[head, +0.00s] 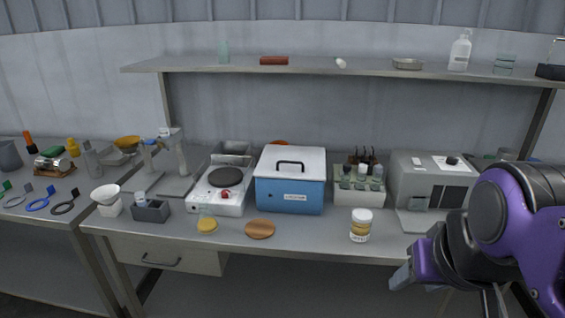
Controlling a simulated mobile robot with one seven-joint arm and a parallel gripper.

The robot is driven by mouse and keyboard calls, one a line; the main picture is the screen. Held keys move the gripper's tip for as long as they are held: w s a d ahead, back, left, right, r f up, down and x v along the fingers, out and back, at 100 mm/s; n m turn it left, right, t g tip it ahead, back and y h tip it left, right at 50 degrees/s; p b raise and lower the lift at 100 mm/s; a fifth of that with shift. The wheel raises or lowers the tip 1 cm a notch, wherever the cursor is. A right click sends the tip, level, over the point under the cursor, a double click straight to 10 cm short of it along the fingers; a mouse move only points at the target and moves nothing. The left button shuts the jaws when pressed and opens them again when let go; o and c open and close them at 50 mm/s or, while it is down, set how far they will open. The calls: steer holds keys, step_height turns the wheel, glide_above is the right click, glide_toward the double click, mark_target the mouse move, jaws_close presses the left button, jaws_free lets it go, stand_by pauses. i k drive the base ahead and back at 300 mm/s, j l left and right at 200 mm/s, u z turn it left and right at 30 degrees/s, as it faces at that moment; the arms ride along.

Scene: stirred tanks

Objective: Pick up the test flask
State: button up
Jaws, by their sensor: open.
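A small conical flask (207,222) with yellow liquid in its base stands upright near the front edge of the bench, left of the middle. It fits the test flask, though I can read no label on it. My gripper (404,277) is at the lower right, in front of the bench edge and well to the right of the flask. It is open and touches nothing that I can see.
A round wooden disc (260,229) lies right of the flask, and a hotplate (220,188) stands behind it. A blue box (290,190), a lidded jar (361,225) and a bottle rack (359,191) stand farther right. A grey holder (151,212) is at left. A shelf (330,68) spans above.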

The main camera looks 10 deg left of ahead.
mark_target(207, 224)
steer(key=j+z, duration=0.45)
steer(key=j, duration=1.95)
steer(key=i, duration=0.05)
